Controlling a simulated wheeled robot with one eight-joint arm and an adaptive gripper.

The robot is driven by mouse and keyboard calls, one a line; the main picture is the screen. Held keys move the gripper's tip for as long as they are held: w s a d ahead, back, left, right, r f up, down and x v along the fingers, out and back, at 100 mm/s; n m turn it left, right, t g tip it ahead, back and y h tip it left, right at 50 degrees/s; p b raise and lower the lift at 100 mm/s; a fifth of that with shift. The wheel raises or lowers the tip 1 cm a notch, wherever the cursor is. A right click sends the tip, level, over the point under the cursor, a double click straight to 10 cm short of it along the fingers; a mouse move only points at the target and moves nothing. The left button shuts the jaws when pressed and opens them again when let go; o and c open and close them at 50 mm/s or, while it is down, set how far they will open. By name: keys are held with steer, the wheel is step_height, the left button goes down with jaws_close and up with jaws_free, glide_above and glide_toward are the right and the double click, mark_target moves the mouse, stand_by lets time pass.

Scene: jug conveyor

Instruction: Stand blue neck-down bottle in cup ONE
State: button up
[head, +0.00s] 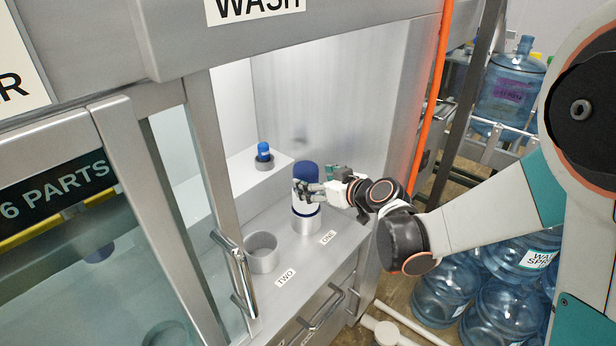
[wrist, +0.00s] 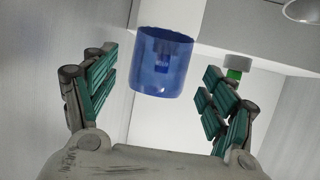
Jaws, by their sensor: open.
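A bottle with a dark blue top (head: 306,171) and a pale middle stands upright at cup ONE (head: 306,224). A blue ring shows at the cup's rim; whatever is inside the cup is hidden, including any neck. My gripper (head: 308,190) is at the bottle's mid-height, reaching in from the right, and partly covers it. In the wrist view, a blue cylinder (wrist: 162,62) sits between the spread fingers of my gripper (wrist: 158,80), with a visible gap on each side. The gripper is open.
Cup TWO (head: 262,252) stands empty to the left. A small blue item (head: 263,150) sits in a grey holder on the back ledge. The cabinet's door handle (head: 236,272) and frame are at the left.

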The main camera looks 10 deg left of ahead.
steer(key=s+d+r+m+h, duration=0.2)
steer(key=s+d+m+h, duration=0.1)
steer(key=s+d, duration=0.6)
steer(key=s+d+r+m+g+h, duration=0.1)
steer(key=s+d+r+m+h, duration=0.2)
steer(key=s+d, duration=0.7)
steer(key=s+d+r+m+g+h+p, duration=0.1)
steer(key=s+d+r+m+h, duration=0.1)
steer(key=s+d, duration=0.7)
steer(key=shift+s+d+r+m+h, duration=0.2)
steer(key=shift+s+d+m+h, duration=0.15)
steer(key=shift+d+m+h, duration=0.55)
steer(key=shift+a, duration=0.1)
